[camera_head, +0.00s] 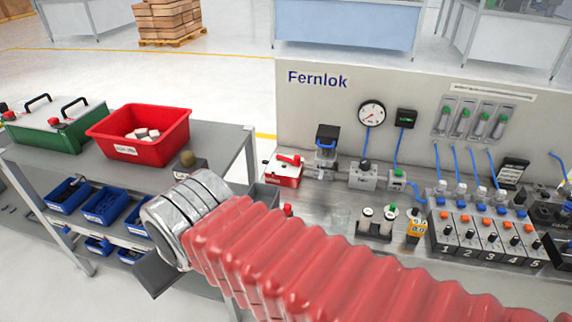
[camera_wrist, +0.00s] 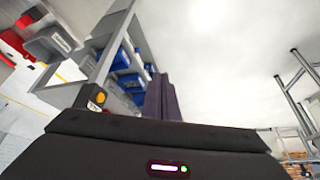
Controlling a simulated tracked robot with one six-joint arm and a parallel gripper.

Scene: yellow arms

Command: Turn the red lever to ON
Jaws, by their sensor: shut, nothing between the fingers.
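A red lever (camera_head: 289,159) sits on top of a red and white box on the grey bench, below the left part of the Fernlok panel. Its ON/OFF marking is too small to read. My gripper (camera_wrist: 163,90) shows in the wrist view with its dark fingers together and nothing between them. In the head view my red-sleeved arm reaches left across the front of the bench. Its end hangs in front of the shelf cart, lower left of the lever and well apart from it. The fingers are hidden in the head view. I cannot make out the lever in the wrist view.
A grey cart (camera_head: 221,142) at the left holds a red bin (camera_head: 157,138), a green case (camera_head: 55,137) and several blue bins. A gauge (camera_head: 371,113), blue hoses, valves and a numbered switch block (camera_head: 483,240) stand right of the lever. My arm covers the bench front.

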